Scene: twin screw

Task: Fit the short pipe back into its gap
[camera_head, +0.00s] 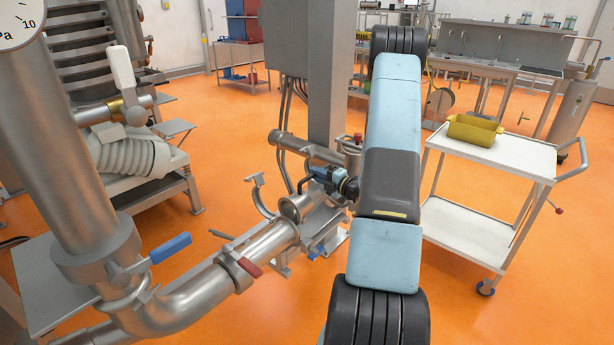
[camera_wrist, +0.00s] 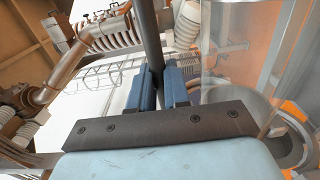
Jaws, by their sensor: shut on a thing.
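My gripper (camera_head: 320,177) is in the middle of the head view, just above and behind the open flanged end of the large steel pipe (camera_head: 270,243). In the wrist view its blue fingers (camera_wrist: 155,84) are shut on a dark bar (camera_wrist: 148,30), which runs up out of the picture. A dark curved piece (camera_head: 303,183) shows at the fingertips in the head view. An open clamp half (camera_head: 260,194) stands up left of the flange. Another steel pipe (camera_head: 292,146) lies behind. I cannot tell which piece is the short pipe; my arm and gripper hide part of this area.
A blue lever (camera_head: 170,248) and a red lever (camera_head: 249,267) sit on the near pipework. A grey column (camera_head: 325,80) rises behind the gripper. A white trolley (camera_head: 500,152) carrying a yellow-green tub (camera_head: 473,130) stands at right.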

